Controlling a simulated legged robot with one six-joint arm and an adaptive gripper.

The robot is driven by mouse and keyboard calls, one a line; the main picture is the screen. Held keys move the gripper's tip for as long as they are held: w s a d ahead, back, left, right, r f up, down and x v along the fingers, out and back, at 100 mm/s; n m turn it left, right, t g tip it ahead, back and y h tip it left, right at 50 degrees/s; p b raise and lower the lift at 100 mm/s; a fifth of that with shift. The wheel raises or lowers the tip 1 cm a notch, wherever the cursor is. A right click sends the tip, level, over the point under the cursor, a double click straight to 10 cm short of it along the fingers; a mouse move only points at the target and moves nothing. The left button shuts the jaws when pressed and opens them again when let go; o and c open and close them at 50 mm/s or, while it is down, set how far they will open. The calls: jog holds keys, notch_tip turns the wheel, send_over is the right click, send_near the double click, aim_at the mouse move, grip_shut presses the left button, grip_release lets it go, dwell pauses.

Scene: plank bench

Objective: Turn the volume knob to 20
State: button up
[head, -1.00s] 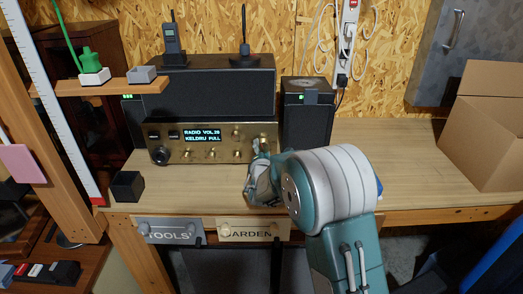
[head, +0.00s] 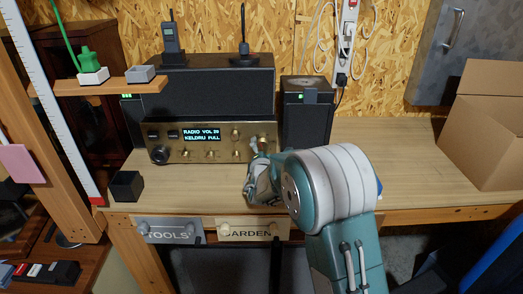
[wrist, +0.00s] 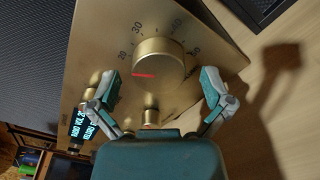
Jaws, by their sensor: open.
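The volume knob (wrist: 160,62) is a large round brass knob on the radio's brass front panel (head: 170,155). In the wrist view its red pointer mark aims left, close to the 20 on the printed scale. The radio's display (head: 201,134) reads RADIO VOL with a number in the twenties, its last digit too small to be sure of, and KELDRU FULL below. My gripper (wrist: 160,88) is open, with one finger on each side of the knob and a visible gap to it. In the head view my gripper (head: 259,150) is at the panel's right end.
A black speaker (head: 306,118) stands right of the radio. A small black box (head: 127,186) sits at the bench's front left, and a cardboard box (head: 485,130) at the right. Smaller brass knobs (wrist: 151,116) lie close to my fingers. The bench right of my arm is mostly clear.

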jog(key=s, duration=1.2)
jog(key=shift+a+f, duration=0.1)
jog(key=shift+a, duration=0.15)
jog(key=shift+w, duration=0.1)
jog(key=s+d+r+m+g+h, duration=0.35)
jog(key=s+d+m+h, duration=0.2)
jog(key=d, duration=0.35)
jog(key=s+d+r+m+g+h, duration=0.3)
jog(key=s+d+r+m+h, duration=0.15)
jog(key=d+m, duration=0.35)
jog(key=s+d+m+g+y, duration=0.1)
jog(key=s+d+m+g, duration=0.45)
jog(key=s, duration=0.55)
jog(key=s+a+m+y, duration=0.5)
jog(key=s+a+y, duration=0.4)
jog(key=s+a, duration=0.1)
jog(key=shift+s+a+f+m+y, duration=0.2)
jog(key=shift+s+m+y, duration=0.15)
jog(key=shift+s, duration=0.55)
